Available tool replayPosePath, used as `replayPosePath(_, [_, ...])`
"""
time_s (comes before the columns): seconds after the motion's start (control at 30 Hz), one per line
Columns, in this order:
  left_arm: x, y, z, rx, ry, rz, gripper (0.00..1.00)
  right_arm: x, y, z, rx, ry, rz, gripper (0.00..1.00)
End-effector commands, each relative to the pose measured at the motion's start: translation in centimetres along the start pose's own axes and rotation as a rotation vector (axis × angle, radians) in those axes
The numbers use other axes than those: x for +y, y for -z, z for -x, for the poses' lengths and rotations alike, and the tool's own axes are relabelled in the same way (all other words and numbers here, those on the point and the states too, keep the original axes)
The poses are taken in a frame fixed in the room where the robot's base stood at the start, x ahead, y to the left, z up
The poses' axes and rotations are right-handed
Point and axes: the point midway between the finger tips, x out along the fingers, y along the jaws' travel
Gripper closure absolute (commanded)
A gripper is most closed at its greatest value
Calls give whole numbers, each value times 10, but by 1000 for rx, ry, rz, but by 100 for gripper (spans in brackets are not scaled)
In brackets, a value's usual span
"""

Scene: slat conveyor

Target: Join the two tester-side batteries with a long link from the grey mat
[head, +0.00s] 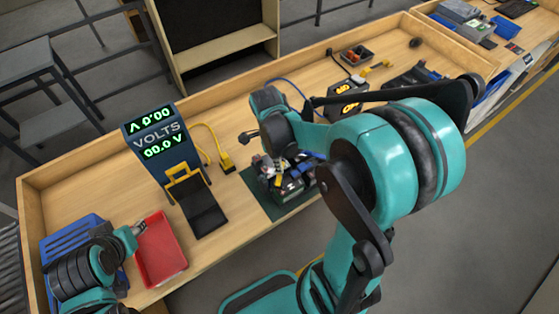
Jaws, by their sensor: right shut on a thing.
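The batteries (292,188) stand as a dark cluster with blue and red parts on a dark green mat (257,197). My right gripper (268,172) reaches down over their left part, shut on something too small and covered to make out. My arm hides much of the cluster, so I cannot tell the single batteries or any link on them. The blue tester (155,140) stands upright to their left, its display lit green. My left gripper (138,230) is over the edge of the red tray; its fingers are too small to read. I cannot make out a grey mat.
A red tray (163,262) and a blue crate (62,238) lie at the left end. A black pad (203,212) lies before the tester. Yellow plugs and cables (226,160) lie beside it. A black-and-yellow device (345,97) and a small parts box (357,55) stand farther back. A raised wooden rim edges the bench.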

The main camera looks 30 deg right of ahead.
Motion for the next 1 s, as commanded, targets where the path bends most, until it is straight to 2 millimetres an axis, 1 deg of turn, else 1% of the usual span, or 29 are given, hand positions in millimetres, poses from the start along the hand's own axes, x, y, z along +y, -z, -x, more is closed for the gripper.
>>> replayPosePath(0.37, [0,-6,-8,0,0,0,60,0,-1,-10,0,0,0,99])
replayPosePath(0.4, [0,-5,-7,0,0,0,60,0,-1,-9,0,0,0,66])
replayPosePath(0.43, [0,-5,-6,0,0,0,60,0,-1,-9,0,0,0,58])
replayPosePath(0.47, [0,-5,-6,0,0,0,60,0,-1,-9,0,0,0,53])
replayPosePath(0.8, [0,-4,-6,0,0,0,60,0,-1,-7,0,0,0,53])
replayPosePath(0.87, [0,-5,-6,0,0,0,60,0,-1,-3,0,0,0,53])
replayPosePath(0.97, [0,-5,-6,0,0,0,60,0,-1,11,0,0,0,53])
replayPosePath(1.0, [0,-5,-6,0,0,0,60,0,-1,18,0,0,1,53])
